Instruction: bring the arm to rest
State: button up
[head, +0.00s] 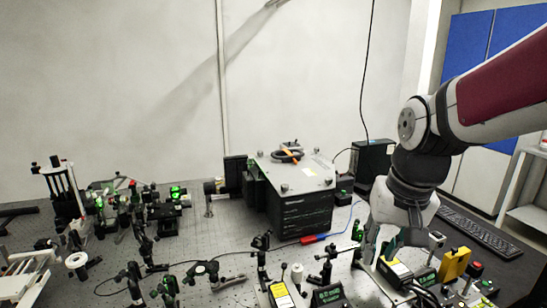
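My arm reaches in from the right in the head view and bends down at the wrist. My gripper (380,250) hangs pointing down over the right part of the optical bench (225,235), close to the small instruments at the front. Its fingers show only partly and small, so I cannot tell how far apart they are or whether anything is between them. Whether the gripper touches the instruments below is also unclear.
A black spectrometer box (303,212) stands mid-bench. Optical mounts crowd the left and front. A yellow block (454,263), controllers (328,295) and a keyboard (480,232) lie near the gripper. A dark box (372,160) stands behind. A cable (366,70) hangs above it.

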jog(key=s+r+n+t, duration=0.1)
jog(key=s+r, duration=0.1)
jog(key=s, duration=0.5)
jog(key=s+r+n+t, duration=0.1)
jog(key=s+r, duration=0.1)
jog(key=s, duration=0.5)
jog(key=shift+r+t, duration=0.3)
jog(key=shift+t, duration=0.1)
